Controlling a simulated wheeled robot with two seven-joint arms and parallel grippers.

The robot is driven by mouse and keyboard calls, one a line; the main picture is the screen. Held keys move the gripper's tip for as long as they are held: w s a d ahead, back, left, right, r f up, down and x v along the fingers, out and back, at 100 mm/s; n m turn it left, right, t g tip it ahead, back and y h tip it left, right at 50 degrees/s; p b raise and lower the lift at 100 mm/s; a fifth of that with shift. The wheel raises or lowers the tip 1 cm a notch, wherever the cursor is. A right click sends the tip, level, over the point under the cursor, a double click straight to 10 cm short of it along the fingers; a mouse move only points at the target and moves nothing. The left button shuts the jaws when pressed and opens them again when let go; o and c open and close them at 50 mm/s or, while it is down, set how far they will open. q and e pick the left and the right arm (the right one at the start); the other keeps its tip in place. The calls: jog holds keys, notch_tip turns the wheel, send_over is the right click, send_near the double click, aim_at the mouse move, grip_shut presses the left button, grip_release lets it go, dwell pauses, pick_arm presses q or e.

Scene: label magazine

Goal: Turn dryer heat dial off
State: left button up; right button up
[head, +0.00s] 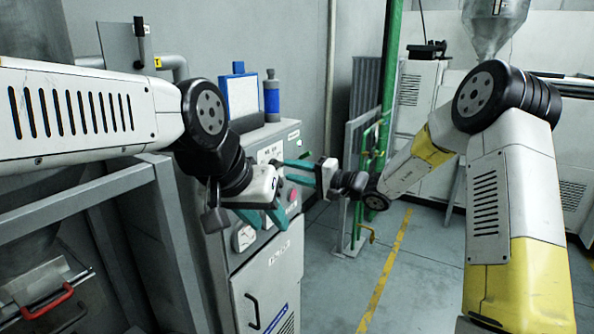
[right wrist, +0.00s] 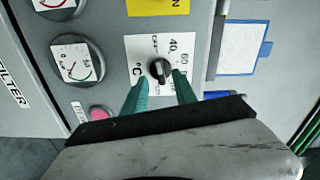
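The heat dial (right wrist: 159,70) is a black knob on a white plate (right wrist: 143,44) marked with °C and numbers such as 40 and 60, in the right wrist view. Its exact pointer setting is too small to read surely. My right gripper (right wrist: 159,92) is open, its two teal fingers apart, tips reaching the plate's lower part on either side just below the knob. In the head view my right gripper (head: 302,172) is at the grey cabinet's (head: 268,268) front, and the dial is hard to make out. My left gripper (head: 263,217) is lower, in front of the cabinet, its teal fingers apart and empty.
Gauges (right wrist: 78,60) and a pink button (right wrist: 100,112) sit near the dial. A blue bottle (head: 271,97) and a blue-framed board (head: 240,96) stand on the cabinet. A green post (head: 389,95) and grey railing are to the right. The floor beyond is open.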

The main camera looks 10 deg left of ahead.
jog(key=shift+v, duration=2.35)
jog(key=s+d+r+n+g+h, duration=0.2)
jog(key=s+g, duration=0.1)
jog(key=s, duration=0.5)
jog(key=s+d+r+n+g+h, duration=0.2)
jog(key=s+h, duration=0.1)
jog(key=s, duration=0.5)
jog(key=s+d+t+h, duration=0.2)
jog(key=s+d+h, duration=0.3)
jog(key=d, duration=0.5)
jog(key=s+d+m+t+h, duration=0.1)
jog(key=s+d+t+h, duration=0.2)
jog(key=s+d, duration=0.6)
jog(key=shift+d+r+m+h, duration=0.3)
jog(key=shift+d+r+h, duration=0.15)
jog(key=shift+d+h, duration=0.6)
